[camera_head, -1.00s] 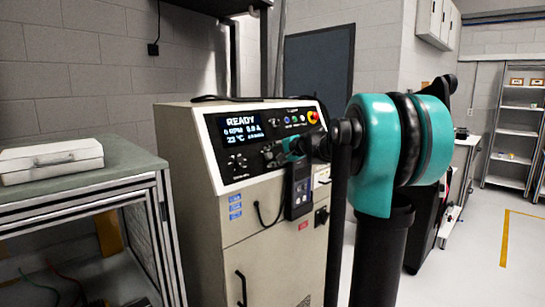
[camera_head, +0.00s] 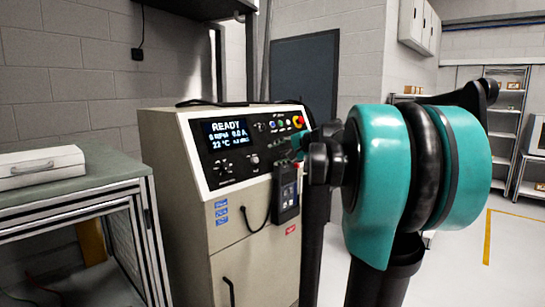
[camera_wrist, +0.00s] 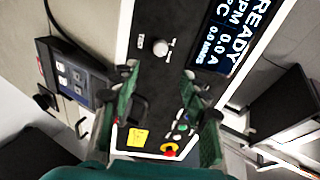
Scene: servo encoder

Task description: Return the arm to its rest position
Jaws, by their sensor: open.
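My arm, teal and black, fills the right of the head view, with its large rounded joint close to the camera. My gripper (camera_wrist: 165,100) shows in the wrist view with its two green fingers wide apart and nothing between them. Beyond the fingers is the control panel (camera_wrist: 160,85) of the cabinet, with a knob, coloured buttons and a red and yellow stop button (camera_wrist: 169,149). In the head view the beige cabinet (camera_head: 190,200) stands left of the arm, and its display (camera_head: 228,132) reads READY. The arm hides most of the gripper there.
A handheld pendant (camera_head: 286,192) hangs on the cabinet's front with a looped cable. A workbench (camera_head: 100,170) with a white case (camera_head: 40,165) stands at the left. Shelves (camera_head: 508,120) stand at the back right. Clear floor (camera_head: 515,240) lies at the right.

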